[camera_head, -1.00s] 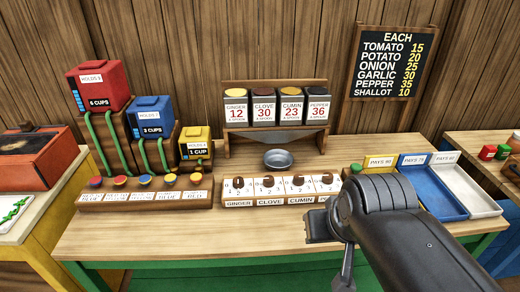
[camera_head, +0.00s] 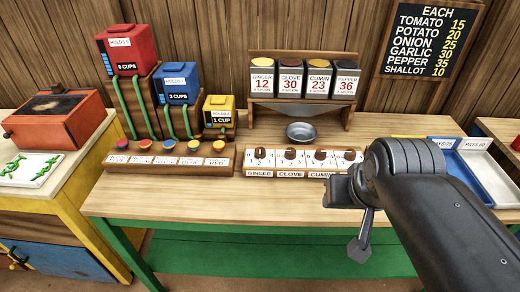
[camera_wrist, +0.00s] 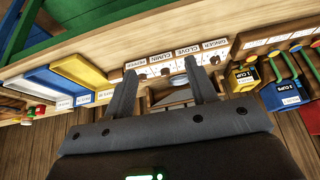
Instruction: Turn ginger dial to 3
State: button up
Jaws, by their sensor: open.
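The ginger dial (camera_head: 260,153) is a small dark brown knob on a white numbered plate, leftmost in the row of dials above the GINGER label. Its pointer is too small to read. In the wrist view, the scene is upside down and the ginger dial (camera_wrist: 215,60) is at the right end of the row, close to the right fingertip. My gripper (camera_wrist: 162,66) is open and empty, its two fingers apart before the dial row. In the head view, my gripper (camera_head: 345,192) is in front of the row's right end, right of the ginger dial, partly hidden by my arm.
Clove, cumin and pepper dials (camera_head: 320,155) continue the row. Behind are a metal bowl (camera_head: 300,132) and a spice rack (camera_head: 346,118). Left are a button strip (camera_head: 155,160) and coloured cup dispensers (camera_head: 177,84). Trays (camera_head: 490,180) stand right. The front counter (camera_head: 215,205) is clear.

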jog(key=shift+o, duration=0.5)
jog(key=w+a+r+m+g, duration=0.1)
jog(key=w+a+r, duration=0.1)
jog(key=w, duration=0.6)
jog(key=shift+w+r+m+y, duration=0.3)
jog(key=shift+w+r+y, duration=0.1)
jog(key=m+g, duration=0.4)
jog(key=m, duration=0.1)
send_over(260, 150)
notch_tip(260, 150, down, 12)
notch_tip(260, 150, down, 10)
jog(key=shift+s+f, duration=0.1)
jog(key=shift+s, duration=0.05)
jog(key=c, duration=1)
